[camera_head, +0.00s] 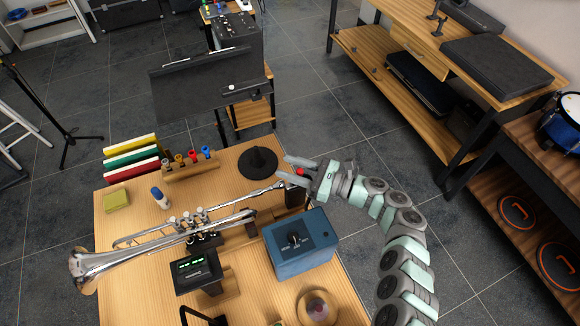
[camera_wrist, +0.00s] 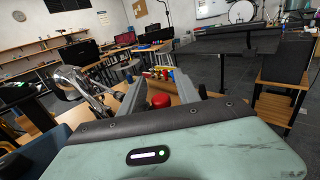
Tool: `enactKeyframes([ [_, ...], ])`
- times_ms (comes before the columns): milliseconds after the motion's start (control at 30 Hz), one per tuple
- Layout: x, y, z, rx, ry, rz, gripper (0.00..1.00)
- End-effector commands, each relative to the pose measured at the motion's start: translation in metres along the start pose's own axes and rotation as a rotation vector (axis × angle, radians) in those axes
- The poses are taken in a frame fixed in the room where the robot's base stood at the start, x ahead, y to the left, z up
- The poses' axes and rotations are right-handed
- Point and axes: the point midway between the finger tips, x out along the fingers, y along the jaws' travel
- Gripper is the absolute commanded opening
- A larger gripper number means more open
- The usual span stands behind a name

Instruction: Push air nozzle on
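My gripper (camera_head: 283,166) is at the table's right side, beside the slim end of a silver trumpet (camera_head: 90,266). Its two fingers are spread apart. A small red round part (camera_head: 301,171) shows between them. In the wrist view, this red part (camera_wrist: 160,100) sits between the open fingers (camera_wrist: 157,88), close to the palm; I cannot tell whether they touch it, or whether it is the air nozzle. A dark block (camera_head: 294,197) is below the gripper, partly hidden. The trumpet lies to the left in the wrist view (camera_wrist: 72,78).
A blue box (camera_head: 303,250) with a black knob stands just below the gripper. A small display (camera_head: 195,268) stands in front of the trumpet.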

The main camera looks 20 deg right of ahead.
Motion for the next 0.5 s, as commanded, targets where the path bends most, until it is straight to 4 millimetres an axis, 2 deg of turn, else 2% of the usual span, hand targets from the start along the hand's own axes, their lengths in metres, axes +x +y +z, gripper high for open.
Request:
enactKeyframes([
  [67, -0.0002, -0.0001, 0.0000, 0.000, 0.000, 0.000, 0.39],
  [500, -0.0004, -0.0003, 0.0001, 0.000, 0.000, -0.001, 0.03],
])
